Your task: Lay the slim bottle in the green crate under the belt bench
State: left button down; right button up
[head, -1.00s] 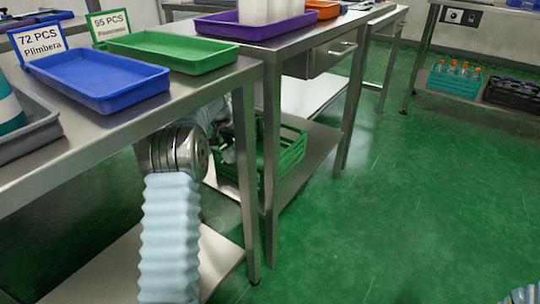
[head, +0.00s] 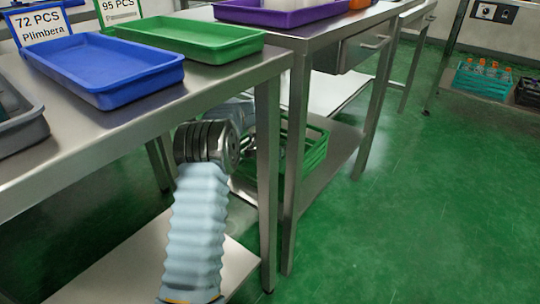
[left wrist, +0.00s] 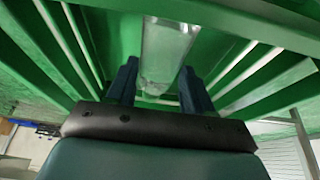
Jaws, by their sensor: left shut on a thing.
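The green crate (head: 316,152) stands on the lower shelf of the bench, partly hidden by bench legs and my left arm. In the left wrist view its slatted green walls (left wrist: 245,30) rise on both sides of my left gripper (left wrist: 158,90). The slim bottle (left wrist: 168,50) is clear and see-through and sits between the two dark fingers, which are shut on it. I cannot tell whether the bottle touches the crate floor. In the head view the left fingers and the bottle are hidden behind a bench leg. My right gripper is not in view.
Bench legs (head: 268,190) stand close to my left arm. A blue tray (head: 100,72) and a green tray (head: 180,38) lie on the near bench top, a purple tray (head: 280,14) on the bench behind. A teal crate with bottles (head: 483,82) stands far right. The right floor is clear.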

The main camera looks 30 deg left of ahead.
pick_arm(q)
jog(key=shift+f, duration=0.25)
jog(key=shift+f, duration=0.5)
jog(key=shift+c, duration=2.2)
grip_release()
jog(key=p+v, duration=0.1)
jog(key=v, duration=0.7)
jog(key=shift+r, duration=0.35)
